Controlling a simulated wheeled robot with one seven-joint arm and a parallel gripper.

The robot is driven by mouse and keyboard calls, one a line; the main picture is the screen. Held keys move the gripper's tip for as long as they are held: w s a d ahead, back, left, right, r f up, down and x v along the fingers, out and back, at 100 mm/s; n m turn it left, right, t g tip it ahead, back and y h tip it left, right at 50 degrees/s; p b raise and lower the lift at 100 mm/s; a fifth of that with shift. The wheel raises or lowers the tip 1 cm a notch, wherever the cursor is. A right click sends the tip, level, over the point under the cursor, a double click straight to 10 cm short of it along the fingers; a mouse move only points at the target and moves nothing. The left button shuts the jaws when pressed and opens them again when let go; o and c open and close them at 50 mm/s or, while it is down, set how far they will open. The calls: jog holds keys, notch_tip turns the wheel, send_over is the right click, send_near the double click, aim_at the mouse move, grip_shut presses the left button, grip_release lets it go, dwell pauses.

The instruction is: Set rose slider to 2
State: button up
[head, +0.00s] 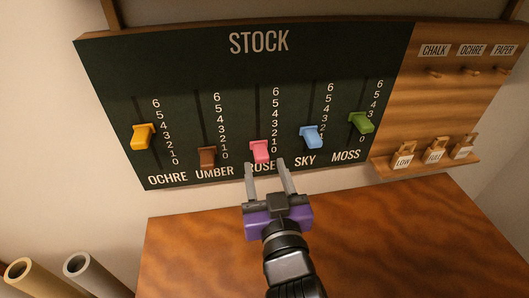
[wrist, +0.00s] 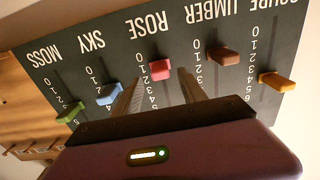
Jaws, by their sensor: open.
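The pink rose slider knob (head: 261,151) sits low on its vertical track on the dark STOCK board (head: 330,50), near the 0 and 1 marks; its exact reading is unclear. In the wrist view the rose knob (wrist: 160,69) shows between my finger ends, farther off toward the board. My gripper (head: 267,167) is open and empty, in front of the ROSE label and just below the knob in the head view. Its fingers partly cover the label. I see no contact with the knob.
The brown umber knob (head: 207,157) is left of rose and the blue sky knob (head: 312,136) right of it. Beyond are the yellow ochre knob (head: 143,136) and green moss knob (head: 361,122). A tag shelf (head: 425,165) is at right. The wooden tabletop (head: 390,240) looks clear.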

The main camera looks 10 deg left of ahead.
aim_at(263, 161)
jog(key=p+x, duration=0.1)
jog(key=x, duration=0.3)
jog(key=shift+w+a, duration=0.15)
jog(key=shift+w, duration=0.25)
grip_shut()
dwell(1.1)
